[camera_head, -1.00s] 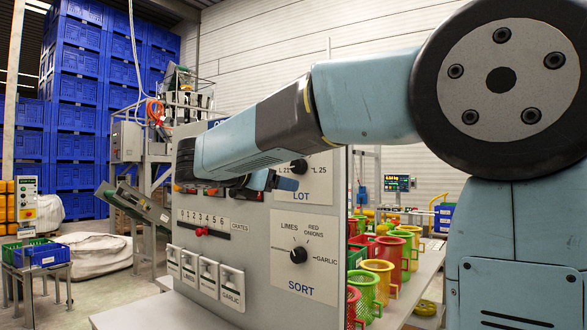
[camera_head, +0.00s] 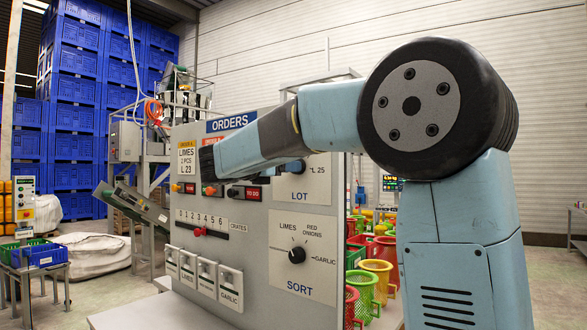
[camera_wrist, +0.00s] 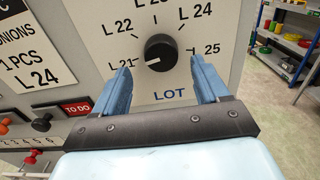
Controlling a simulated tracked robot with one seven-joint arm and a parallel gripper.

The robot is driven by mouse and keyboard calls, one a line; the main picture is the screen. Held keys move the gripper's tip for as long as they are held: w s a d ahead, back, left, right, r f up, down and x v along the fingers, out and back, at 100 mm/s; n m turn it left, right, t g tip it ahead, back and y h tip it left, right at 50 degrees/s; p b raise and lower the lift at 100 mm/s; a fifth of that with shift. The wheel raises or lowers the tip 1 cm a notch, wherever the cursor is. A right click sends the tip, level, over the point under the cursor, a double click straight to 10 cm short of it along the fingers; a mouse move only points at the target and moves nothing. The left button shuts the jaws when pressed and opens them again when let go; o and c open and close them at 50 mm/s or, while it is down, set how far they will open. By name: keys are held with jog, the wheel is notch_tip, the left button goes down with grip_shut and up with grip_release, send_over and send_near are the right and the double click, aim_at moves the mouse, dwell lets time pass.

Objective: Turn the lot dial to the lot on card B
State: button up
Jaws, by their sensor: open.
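The lot dial (camera_wrist: 161,53) is a round black knob on the grey panel, ringed by marks from L 21 to L 25. Its white pointer mark faces lower left, towards L 21. My gripper (camera_wrist: 159,66) is open, with one blue finger to each side below the dial, and nothing is between them. A card (camera_wrist: 32,50) at the left of the wrist view reads "1 PCS L 24"; its letter is not clear. In the head view, a yellow-headed card (camera_head: 187,158) reads "LIMES 2 PCS L 23". An orange-headed card (camera_head: 213,140) is mostly behind my arm, its text hidden.
The sort dial (camera_head: 297,255) sits below the lot dial on the same panel. Red, green and yellow baskets (camera_head: 365,285) stand behind the panel at the right.

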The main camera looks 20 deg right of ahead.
jog(key=shift+x, duration=1.95)
jog(key=c, duration=1.1)
jog(key=shift+o, duration=0.2)
